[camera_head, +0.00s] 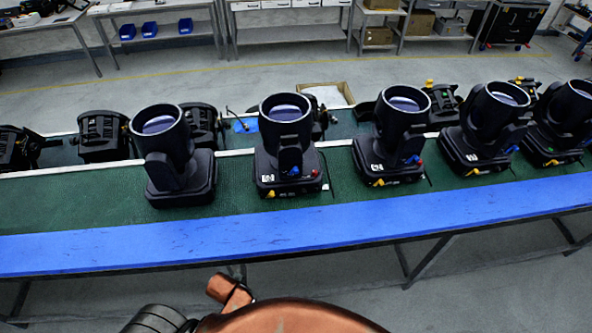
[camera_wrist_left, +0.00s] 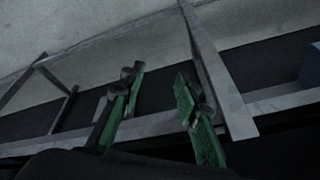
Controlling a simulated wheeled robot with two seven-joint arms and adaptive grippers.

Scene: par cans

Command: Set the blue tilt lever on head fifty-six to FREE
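A row of black moving-head lights stands upright on the green bench. The leftmost head (camera_head: 170,155) shows no coloured lever from here. The second head (camera_head: 287,145) has a small blue lever (camera_head: 294,171) on its side and a red knob. The third head (camera_head: 395,135), the fourth head (camera_head: 488,128) and one at the right edge (camera_head: 562,122) also show small coloured parts. The head numbers are too small to read. My left gripper (camera_wrist_left: 155,100) shows in the left wrist view with its green-padded fingers apart and nothing between them. My right gripper is not in view.
The bench's blue front edge (camera_head: 300,232) lies between me and the heads. Several black units, one (camera_head: 103,136) at the left, sit behind a pale rail. A cardboard box (camera_head: 326,94) stands behind the bench. Metal bench legs and framing fill the left wrist view.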

